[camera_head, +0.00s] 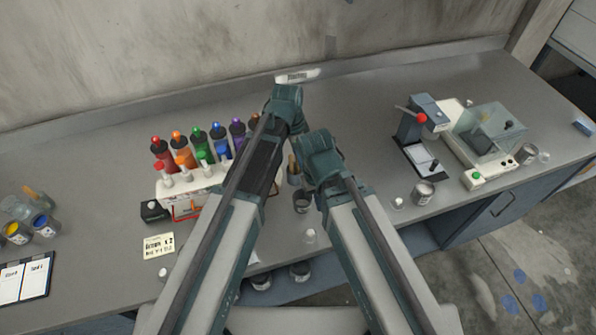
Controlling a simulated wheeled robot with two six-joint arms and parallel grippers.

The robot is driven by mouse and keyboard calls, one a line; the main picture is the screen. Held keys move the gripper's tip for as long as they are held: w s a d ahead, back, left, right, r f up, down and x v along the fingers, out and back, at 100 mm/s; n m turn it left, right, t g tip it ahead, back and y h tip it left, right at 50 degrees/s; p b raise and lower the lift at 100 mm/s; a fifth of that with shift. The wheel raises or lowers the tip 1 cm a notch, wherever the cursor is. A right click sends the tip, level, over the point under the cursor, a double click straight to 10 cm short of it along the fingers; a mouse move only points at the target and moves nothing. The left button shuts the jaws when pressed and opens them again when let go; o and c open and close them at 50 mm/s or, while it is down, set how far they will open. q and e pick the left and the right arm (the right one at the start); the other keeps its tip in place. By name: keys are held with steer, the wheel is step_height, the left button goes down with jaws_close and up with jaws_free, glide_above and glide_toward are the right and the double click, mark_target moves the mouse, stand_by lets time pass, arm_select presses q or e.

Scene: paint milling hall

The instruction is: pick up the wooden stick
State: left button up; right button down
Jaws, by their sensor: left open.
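A thin wooden-coloured stick (292,164) stands upright in a small grey-blue cup (293,180) in the gap between my two arms, and its lower part is hidden in the cup. Another light brown stick-like piece (31,192) leans in a glass jar (17,208) at the far left. My left gripper (266,172) is mostly hidden by its own arm, to the left of the cup, and it is open. I cannot see it touching the stick. My right arm reaches in just right of the cup; its fingers do not show.
Coloured bottles (196,146) stand in a white rack left of my left arm. A grey tin (302,201) stands just below the cup. Paint pots and a clipboard (26,279) lie far left. A machine with a clear cover (494,128) stands right.

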arm_select(q)
steer(key=shift+r, duration=0.1)
jaws_close()
steer(key=shift+r, duration=0.2)
stand_by(0.4)
